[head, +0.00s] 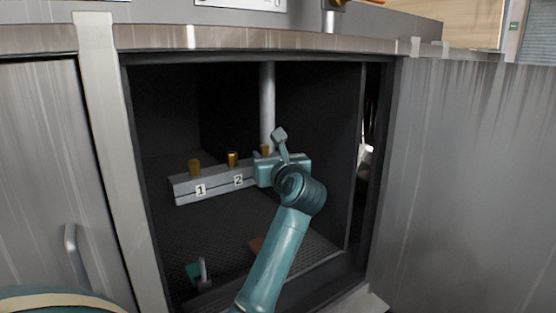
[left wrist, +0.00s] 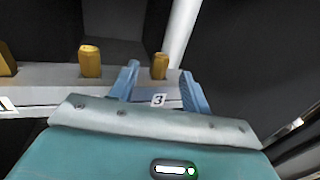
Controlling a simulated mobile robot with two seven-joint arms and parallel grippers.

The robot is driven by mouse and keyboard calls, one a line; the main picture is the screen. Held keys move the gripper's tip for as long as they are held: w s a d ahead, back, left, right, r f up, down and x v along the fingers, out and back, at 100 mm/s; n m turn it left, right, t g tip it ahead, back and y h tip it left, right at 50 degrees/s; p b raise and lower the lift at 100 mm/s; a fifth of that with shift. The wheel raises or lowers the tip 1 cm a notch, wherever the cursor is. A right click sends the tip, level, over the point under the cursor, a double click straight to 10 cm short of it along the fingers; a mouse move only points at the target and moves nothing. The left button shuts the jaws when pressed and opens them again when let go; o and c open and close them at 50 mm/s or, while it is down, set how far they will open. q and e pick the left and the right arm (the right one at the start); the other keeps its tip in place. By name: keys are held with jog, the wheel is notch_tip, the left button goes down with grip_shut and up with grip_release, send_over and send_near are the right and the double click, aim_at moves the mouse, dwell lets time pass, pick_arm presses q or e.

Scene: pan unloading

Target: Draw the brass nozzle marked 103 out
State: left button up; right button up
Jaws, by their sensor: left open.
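A grey rack (head: 212,183) inside the open dark cabinet holds a row of upright brass nozzles. The first nozzle (head: 194,166) stands above label 1 and the second (head: 233,159) above label 2. A third nozzle (head: 265,149) is partly hidden behind my left gripper (head: 272,170). In the left wrist view this third nozzle (left wrist: 159,66) stands above label 3 (left wrist: 158,100), between my open left fingers, with a gap on each side. It sits upright in the rack (left wrist: 60,82). No label reading 103 is legible. My right gripper is not in view.
A pale vertical pipe (head: 267,105) rises behind the rack near the third nozzle. The cabinet's right side wall (head: 335,150) is close to my arm. A small green-and-grey object (head: 201,273) is on the cabinet floor at the left. The space above the rack's left part is clear.

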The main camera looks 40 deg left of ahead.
aim_at(266, 152)
pick_arm(q)
jog(key=shift+x, duration=1.65)
jog(key=shift+c, duration=0.5)
grip_shut()
